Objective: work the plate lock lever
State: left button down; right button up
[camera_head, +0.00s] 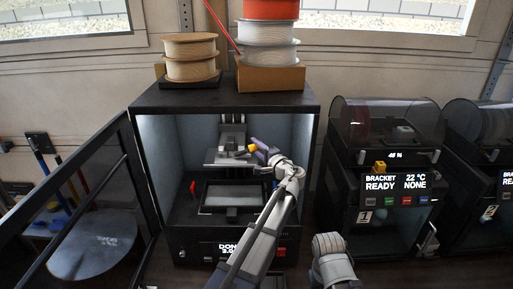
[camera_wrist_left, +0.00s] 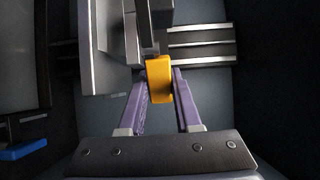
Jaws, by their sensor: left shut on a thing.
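The open printer (camera_head: 175,125) stands in the middle of the head view with its dark glass door swung out to the left. Inside, a grey plate assembly (camera_head: 222,157) hangs on the rear column, with a yellow lever tip (camera_head: 253,148) at its right side. My left gripper (camera_head: 259,147) reaches into the chamber, its purple fingers shut on this lever tip. In the left wrist view, the yellow lever tip (camera_wrist_left: 159,80) sits between the fingertips of my left gripper (camera_wrist_left: 160,88). The lever's far part is hard to make out. My right gripper is not visible.
A framed tray (camera_head: 235,195) lies below the plate, with a red piece (camera_head: 192,187) at its left. The open door (camera_head: 90,200) bounds the left side. A second printer (camera_head: 385,165) stands close on the right. Filament spools (camera_head: 190,57) are stacked on top.

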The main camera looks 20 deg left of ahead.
pick_arm(q)
jog(key=c, duration=0.6)
grip_release()
jog(key=v, duration=0.8)
jog(key=shift+a, duration=0.15)
jog(key=shift+c, duration=0.4)
